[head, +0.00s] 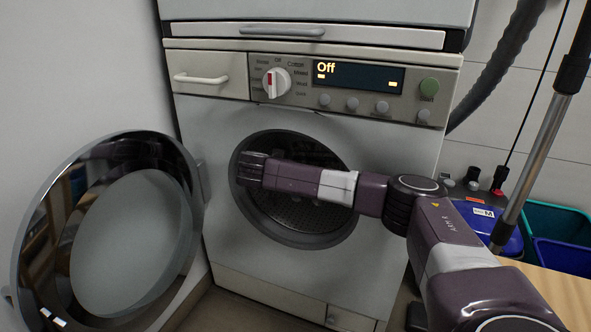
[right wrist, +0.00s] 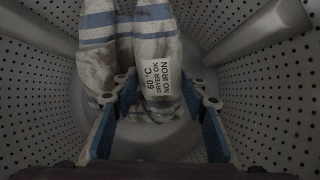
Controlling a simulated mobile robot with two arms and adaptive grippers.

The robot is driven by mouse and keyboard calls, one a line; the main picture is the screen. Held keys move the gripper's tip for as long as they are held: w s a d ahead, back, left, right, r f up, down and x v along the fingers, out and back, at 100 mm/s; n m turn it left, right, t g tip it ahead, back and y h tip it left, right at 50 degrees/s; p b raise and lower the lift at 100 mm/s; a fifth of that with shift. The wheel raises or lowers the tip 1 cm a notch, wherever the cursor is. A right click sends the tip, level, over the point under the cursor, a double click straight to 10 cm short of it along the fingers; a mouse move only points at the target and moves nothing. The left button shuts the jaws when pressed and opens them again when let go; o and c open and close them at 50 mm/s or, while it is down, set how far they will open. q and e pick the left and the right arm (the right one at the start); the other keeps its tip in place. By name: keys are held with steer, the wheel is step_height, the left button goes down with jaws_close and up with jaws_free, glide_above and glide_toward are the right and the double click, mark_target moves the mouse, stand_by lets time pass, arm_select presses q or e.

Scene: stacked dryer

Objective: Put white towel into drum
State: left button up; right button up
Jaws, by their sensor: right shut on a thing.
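My right arm reaches in from the right in the head view, with its end at the dryer's round opening (head: 300,232). The right wrist view looks inside the perforated drum (right wrist: 268,120). There a white towel (right wrist: 158,52) with blue stripes and a printed care label hangs down between the blue-padded fingers of my right gripper (right wrist: 163,95). The gripper is shut on the towel. In the head view the gripper and towel are hidden. My left gripper is not in view.
The round door (head: 128,240) stands wide open to the left. At the right are a blue container (head: 482,220), teal bin (head: 555,218) and metal pole (head: 540,150).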

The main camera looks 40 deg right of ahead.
steer(key=o, duration=1.5)
steer(key=shift+c, duration=0.2)
steer(key=v, duration=1.2)
steer(key=shift+s, duration=0.15)
